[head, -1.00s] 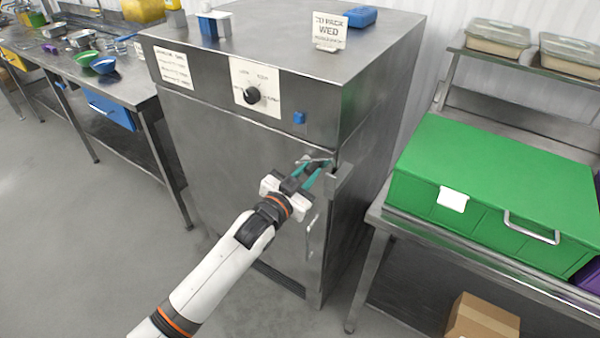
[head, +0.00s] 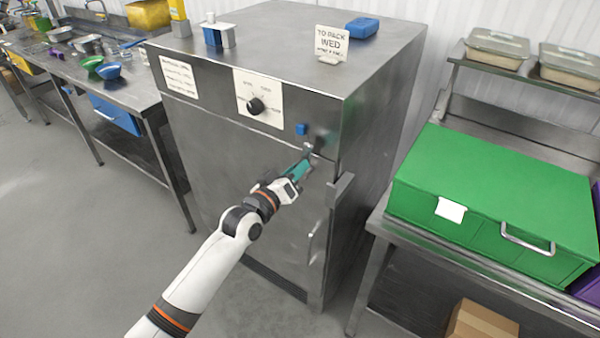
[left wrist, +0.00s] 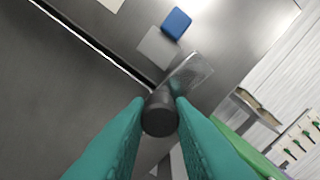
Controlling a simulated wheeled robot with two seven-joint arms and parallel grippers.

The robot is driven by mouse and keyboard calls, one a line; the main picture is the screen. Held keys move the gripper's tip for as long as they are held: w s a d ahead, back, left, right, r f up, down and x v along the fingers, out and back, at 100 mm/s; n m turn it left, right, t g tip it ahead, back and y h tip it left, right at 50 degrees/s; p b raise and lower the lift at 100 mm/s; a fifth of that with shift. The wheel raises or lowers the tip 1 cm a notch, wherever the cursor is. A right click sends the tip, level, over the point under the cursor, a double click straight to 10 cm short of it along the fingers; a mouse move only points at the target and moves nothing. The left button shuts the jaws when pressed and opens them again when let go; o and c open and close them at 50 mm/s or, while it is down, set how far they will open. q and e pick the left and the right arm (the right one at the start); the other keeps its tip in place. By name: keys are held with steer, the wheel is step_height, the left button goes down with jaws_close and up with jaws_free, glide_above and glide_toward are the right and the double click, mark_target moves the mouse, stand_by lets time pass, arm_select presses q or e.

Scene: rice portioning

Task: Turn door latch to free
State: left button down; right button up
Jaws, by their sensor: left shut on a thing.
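The steel cabinet's door (head: 230,180) is closed. The door latch (head: 308,148) sits at its upper right corner, below a small blue square (head: 301,129), and now points upward. My left gripper (head: 304,165) is shut on the latch's knob. In the left wrist view the dark round knob (left wrist: 160,118) lies between the two teal fingertips, and the latch's metal plate (left wrist: 190,76) extends up and right from it. The fingers hide part of the latch in the head view. My right gripper is not in view.
A vertical door handle (head: 318,240) is below the latch. A dial (head: 256,106) is on the upper panel. A green box (head: 490,190) stands on a steel table at right. A steel bench (head: 130,88) with bowls is at left. The floor in front is clear.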

arm_select(q)
steer(key=shift+w+a+n, duration=0.2)
steer(key=shift+a+n, duration=0.15)
steer(key=shift+n, duration=0.55)
steer(key=c, duration=1.5)
jaws_free()
steer(key=b+v, duration=0.1)
steer(key=v, duration=1.1)
steer(key=shift+b, duration=0.35)
